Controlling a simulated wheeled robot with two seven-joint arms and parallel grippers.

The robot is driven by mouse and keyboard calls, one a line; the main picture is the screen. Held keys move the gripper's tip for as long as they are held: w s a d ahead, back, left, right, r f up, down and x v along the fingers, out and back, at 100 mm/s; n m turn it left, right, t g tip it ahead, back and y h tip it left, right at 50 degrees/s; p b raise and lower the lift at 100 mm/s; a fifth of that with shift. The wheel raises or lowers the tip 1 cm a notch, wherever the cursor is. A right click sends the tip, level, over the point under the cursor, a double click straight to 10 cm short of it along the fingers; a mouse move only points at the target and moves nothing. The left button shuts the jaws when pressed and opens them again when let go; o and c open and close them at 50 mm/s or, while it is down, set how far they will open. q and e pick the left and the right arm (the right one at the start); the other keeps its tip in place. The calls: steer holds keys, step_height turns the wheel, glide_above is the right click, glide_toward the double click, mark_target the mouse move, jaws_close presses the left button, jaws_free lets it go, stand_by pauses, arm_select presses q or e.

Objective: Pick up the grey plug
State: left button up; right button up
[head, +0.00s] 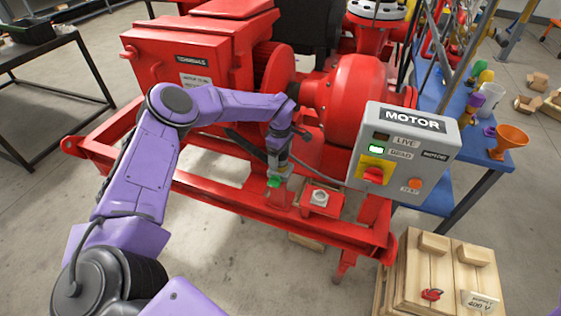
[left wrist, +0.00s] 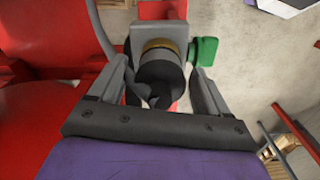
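My left gripper (head: 277,155) reaches down over a grey valve fitting with a green handle (head: 274,182) at the front of the red skid. In the left wrist view, a dark grey round plug (left wrist: 160,82) sits at the end of the fitting, against a brass ring (left wrist: 162,48). The green handle (left wrist: 204,51) sticks out to its right. The two fingers of my left gripper (left wrist: 162,98) stand apart on either side of the plug, with narrow gaps visible. In the head view the plug is hidden or too small to make out. My right gripper is not in view.
The grey MOTOR control box (head: 405,150) stands close right of the gripper. A red block with a grey nut-like top (head: 319,198) is just right of the fitting. The red skid rail (head: 235,203) runs in front. A wooden crate (head: 445,265) stands at lower right.

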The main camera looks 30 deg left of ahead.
arm_select(q)
steer(key=c, duration=1.1)
steer(key=shift+o, duration=0.2)
steer(key=shift+w+r, duration=0.15)
steer(key=shift+r, duration=0.35)
steer(key=s+d+r+b, duration=0.1)
steer(key=s+r, duration=0.3)
steer(key=s+d+r+b, duration=0.1)
steer(key=s+r, duration=0.3)
steer(key=s, duration=0.1)
steer(key=s+d+r+b, duration=0.1)
steer(key=s+r, duration=0.3)
steer(key=s, duration=0.1)
steer(key=shift+d+b, duration=0.15)
steer(key=shift+b, duration=0.25)
steer(key=shift+w+d, duration=0.1)
